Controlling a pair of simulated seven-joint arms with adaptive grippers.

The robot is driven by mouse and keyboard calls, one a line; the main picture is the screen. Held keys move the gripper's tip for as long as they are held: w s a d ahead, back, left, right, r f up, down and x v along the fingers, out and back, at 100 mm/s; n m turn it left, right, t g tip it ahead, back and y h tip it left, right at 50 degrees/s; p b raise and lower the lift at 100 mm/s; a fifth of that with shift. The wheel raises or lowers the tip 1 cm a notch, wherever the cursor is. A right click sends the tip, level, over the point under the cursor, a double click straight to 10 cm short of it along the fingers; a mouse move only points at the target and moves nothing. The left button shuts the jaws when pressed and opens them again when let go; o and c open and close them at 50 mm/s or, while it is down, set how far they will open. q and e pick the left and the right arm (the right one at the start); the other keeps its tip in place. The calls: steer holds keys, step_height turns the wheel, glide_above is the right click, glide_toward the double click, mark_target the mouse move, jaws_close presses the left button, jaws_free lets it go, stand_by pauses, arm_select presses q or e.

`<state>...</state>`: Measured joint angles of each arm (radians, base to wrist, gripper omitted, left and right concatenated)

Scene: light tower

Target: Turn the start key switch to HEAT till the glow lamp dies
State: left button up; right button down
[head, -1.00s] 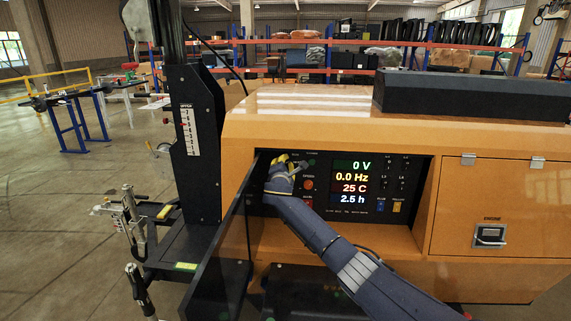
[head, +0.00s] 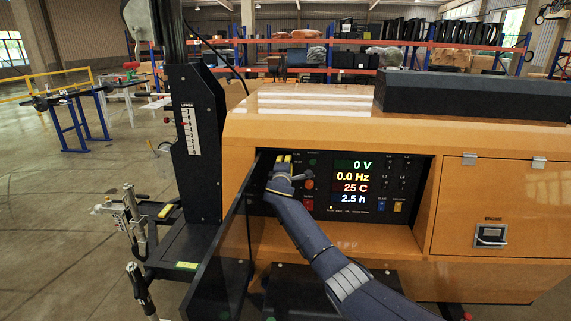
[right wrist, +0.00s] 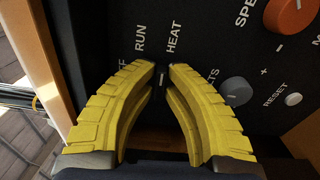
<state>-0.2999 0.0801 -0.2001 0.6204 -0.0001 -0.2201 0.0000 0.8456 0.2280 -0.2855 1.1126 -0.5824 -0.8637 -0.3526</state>
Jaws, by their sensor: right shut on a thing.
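The start key switch (right wrist: 162,82) is on the black control panel (head: 408,215), under the printed words RUN and HEAT in the right wrist view. My right gripper (right wrist: 163,72) has its yellow fingertips closed on the key, which they mostly hide. In the head view my right gripper (head: 283,160) is at the panel's upper left and covers the switch. A small pale lit lamp (head: 331,207) shows at the left of the row under the readouts; its label is too small to read surely. My left gripper is not in view.
The readouts (head: 352,181) show 0 V, 0.0 Hz, 25 C and 2.5 h. An orange speed knob (right wrist: 291,15), a grey knob (right wrist: 234,91) and a reset button (right wrist: 293,99) are close by. The open dark door (head: 232,250) stands left of the panel recess.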

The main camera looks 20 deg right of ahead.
steer(key=shift+s+d+m, duration=0.1)
steer(key=shift+d+m, duration=0.4)
steer(key=shift+m, duration=0.2)
steer(key=c, duration=1.5)
jaws_free()
steer(key=shift+s+d, duration=0.15)
steer(key=shift+d, duration=0.05)
steer(key=shift+a, duration=0.35)
steer(key=v, duration=1.1)
steer(key=shift+s+a, duration=0.25)
steer(key=shift+s, duration=0.05)
steer(key=shift+o, duration=0.2)
